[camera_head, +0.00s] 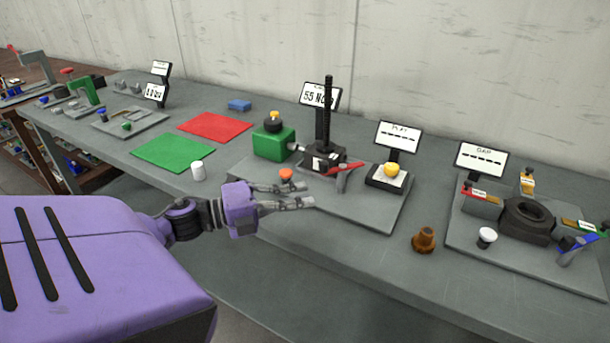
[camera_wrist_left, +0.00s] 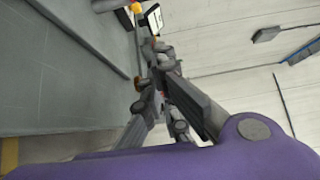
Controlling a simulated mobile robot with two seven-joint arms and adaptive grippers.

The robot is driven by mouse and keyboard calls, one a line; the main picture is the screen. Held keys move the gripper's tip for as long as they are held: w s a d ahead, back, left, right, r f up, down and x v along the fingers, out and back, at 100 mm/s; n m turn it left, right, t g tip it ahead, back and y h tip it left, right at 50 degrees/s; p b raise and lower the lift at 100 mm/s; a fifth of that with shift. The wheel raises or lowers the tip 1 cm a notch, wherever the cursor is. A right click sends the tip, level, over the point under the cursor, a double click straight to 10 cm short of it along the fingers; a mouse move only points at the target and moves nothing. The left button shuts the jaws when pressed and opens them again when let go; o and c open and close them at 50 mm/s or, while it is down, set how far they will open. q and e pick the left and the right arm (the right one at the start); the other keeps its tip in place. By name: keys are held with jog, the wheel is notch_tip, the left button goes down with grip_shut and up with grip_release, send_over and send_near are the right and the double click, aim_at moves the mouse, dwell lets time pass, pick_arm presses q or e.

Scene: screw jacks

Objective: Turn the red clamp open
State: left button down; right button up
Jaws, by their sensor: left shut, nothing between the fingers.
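A red lever (camera_head: 345,168) sits on a grey post beside the black screw column (camera_head: 327,115) of the middle fixture. It lies roughly level. My left gripper (camera_head: 311,194) is just in front and to the left of it, over the front of the grey base plate (camera_head: 375,211), apart from the lever. The gripper is shut and empty. Its fingers also show in the left wrist view (camera_wrist_left: 160,75), where they hide much of what lies beyond. A smaller red-marked part (camera_head: 468,187) is on the right fixture. My right gripper is out of view.
A green block (camera_head: 273,143) stands left of the column, and an orange knob (camera_head: 286,174) is close behind my fingers. A yellow button box (camera_head: 388,178) and brown knob (camera_head: 424,240) are to the right. The green mat (camera_head: 172,153) and red mat (camera_head: 214,127) are clear.

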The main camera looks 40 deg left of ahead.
pick_arm(q)
jog(key=x, duration=0.9)
jog(key=a, duration=0.2)
jog(key=a+p, duration=0.1)
jog(key=a, duration=0.1)
jog(key=shift+w+a, duration=0.1)
jog(key=shift+w, duration=0.15)
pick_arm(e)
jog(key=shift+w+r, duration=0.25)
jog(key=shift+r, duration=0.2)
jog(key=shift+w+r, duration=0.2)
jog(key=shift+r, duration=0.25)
